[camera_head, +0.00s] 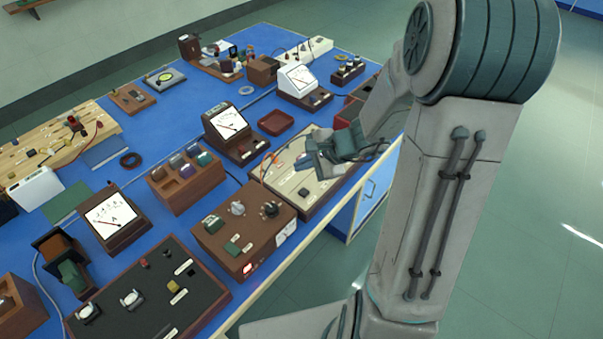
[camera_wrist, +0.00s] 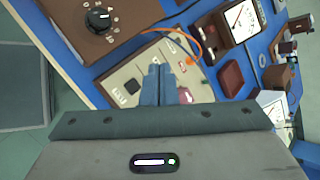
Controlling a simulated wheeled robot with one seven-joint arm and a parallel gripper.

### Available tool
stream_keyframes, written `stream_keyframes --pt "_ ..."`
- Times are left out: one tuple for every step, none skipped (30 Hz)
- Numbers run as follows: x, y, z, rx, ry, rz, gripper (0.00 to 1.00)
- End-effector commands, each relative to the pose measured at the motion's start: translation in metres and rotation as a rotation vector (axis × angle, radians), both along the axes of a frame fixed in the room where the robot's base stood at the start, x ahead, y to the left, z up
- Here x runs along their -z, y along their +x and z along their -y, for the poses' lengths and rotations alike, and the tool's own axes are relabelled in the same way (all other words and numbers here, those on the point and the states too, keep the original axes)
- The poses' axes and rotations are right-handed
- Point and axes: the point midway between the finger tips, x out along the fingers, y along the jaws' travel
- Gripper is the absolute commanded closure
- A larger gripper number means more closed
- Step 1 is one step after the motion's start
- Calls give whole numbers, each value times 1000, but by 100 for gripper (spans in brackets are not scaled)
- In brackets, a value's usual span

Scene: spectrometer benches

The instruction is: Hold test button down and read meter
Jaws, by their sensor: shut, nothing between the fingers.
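My gripper (camera_head: 312,164) is shut and empty, over a cream panel (camera_head: 285,190) near the bench's front edge. In the wrist view its closed fingers (camera_wrist: 157,80) point at this panel (camera_wrist: 122,74), hiding part of it. A black square part (camera_head: 304,192) sits on the panel; it also shows left of the fingers in the wrist view (camera_wrist: 132,86). A red part (camera_wrist: 186,96) shows just right of the fingers. I cannot tell which is the test button, nor whether the fingertips touch anything. A brown-cased meter (camera_head: 228,122) stands behind the panel; its white dial also shows in the wrist view (camera_wrist: 241,20).
An orange lead (camera_wrist: 176,36) curves over the panel. A brown box with knobs (camera_head: 240,235) stands left of the panel, and a dark red tray (camera_head: 275,122) lies behind it. Other meters (camera_head: 112,216) and parts crowd the blue bench. Open floor lies to the right.

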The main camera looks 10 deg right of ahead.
Motion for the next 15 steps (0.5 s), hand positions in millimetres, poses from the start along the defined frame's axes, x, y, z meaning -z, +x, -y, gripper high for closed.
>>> stream_keyframes --pt "1 6 6 51 28 -15 100" --pt "3 8 9 77 41 -19 100" --pt "5 12 12 105 55 -25 100" --pt "6 14 14 122 63 -28 100" --pt "7 15 15 135 70 -31 100" --pt "8 16 16 147 76 -34 100" --pt "9 17 17 153 78 -34 100" --pt "9 17 17 157 80 -34 100" --pt "9 18 18 159 81 -35 100" --pt "9 18 18 160 82 -34 100" --pt "9 18 18 159 81 -34 100" --pt "9 18 17 159 81 -34 100" --pt "9 18 17 158 81 -34 100" --pt "9 18 17 158 81 -34 100" --pt "9 18 17 158 81 -34 100"
